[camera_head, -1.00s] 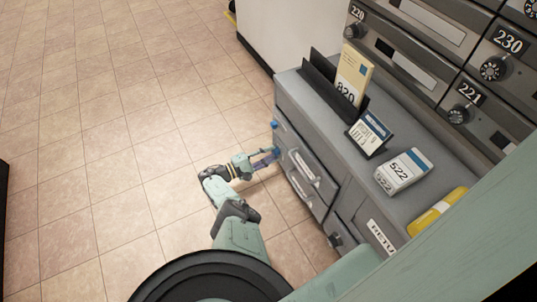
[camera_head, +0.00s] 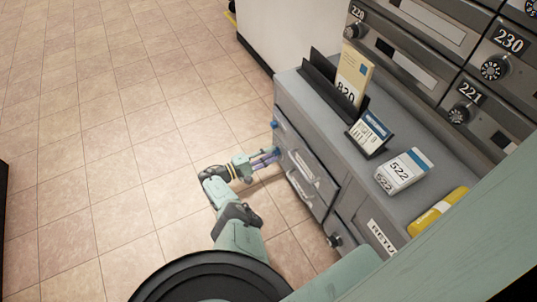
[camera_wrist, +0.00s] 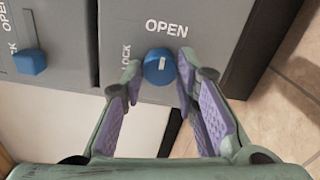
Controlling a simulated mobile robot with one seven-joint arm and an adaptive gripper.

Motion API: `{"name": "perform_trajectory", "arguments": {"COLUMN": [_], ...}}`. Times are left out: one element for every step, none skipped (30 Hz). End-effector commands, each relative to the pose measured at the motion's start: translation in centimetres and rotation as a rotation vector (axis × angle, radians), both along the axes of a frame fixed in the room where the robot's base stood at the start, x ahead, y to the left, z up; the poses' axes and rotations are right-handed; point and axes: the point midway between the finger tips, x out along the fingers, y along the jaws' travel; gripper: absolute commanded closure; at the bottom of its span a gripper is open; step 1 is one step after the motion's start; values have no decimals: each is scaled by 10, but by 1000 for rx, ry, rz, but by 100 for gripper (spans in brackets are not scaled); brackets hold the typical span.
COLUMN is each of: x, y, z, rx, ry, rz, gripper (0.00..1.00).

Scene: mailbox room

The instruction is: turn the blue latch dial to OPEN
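The blue latch dial (camera_wrist: 158,70) sits on a grey cabinet front in the wrist view. A short white mark on it runs roughly up and down. OPEN is printed above the dial and LOCK, turned sideways, to its left. My gripper (camera_wrist: 159,68) is open, with one purple-padded finger on each side of the dial; I cannot tell whether they touch it.
A second blue knob (camera_wrist: 30,62) is on a neighbouring panel at left. The grey cabinet (camera_head: 292,98) carries a card holder (camera_head: 331,82), a small calendar (camera_head: 370,133), a 522 box (camera_head: 403,170) and a yellow item (camera_head: 438,211). Tiled floor (camera_head: 110,130) is clear to the left.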

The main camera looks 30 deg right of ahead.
Motion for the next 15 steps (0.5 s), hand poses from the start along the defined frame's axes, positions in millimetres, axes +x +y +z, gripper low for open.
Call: {"name": "perform_trajectory", "arguments": {"x": [-1,-1,-1,-1,-1,0,0,0,0,0,0,0,0,0,0], "y": [0,0,0,0,0,0,0,0,0,0,0,0,0,0,0], "z": [-1,-1,-1,-1,-1,0,0,0,0,0,0,0,0,0,0], "rx": [2,2,1,1,1,1,1,1,1,0,0,0,0,0,0], "ry": [1,1,1,1,1,1,1,1,1,1,1,1,1,1,1], "rz": [-2,-2,-1,-1,-1,-1,0,0,0,0,0,1,1,1,1], "gripper": [69,67,64,62,60,57,55,53,52,52,52,52,52,52,52]}}
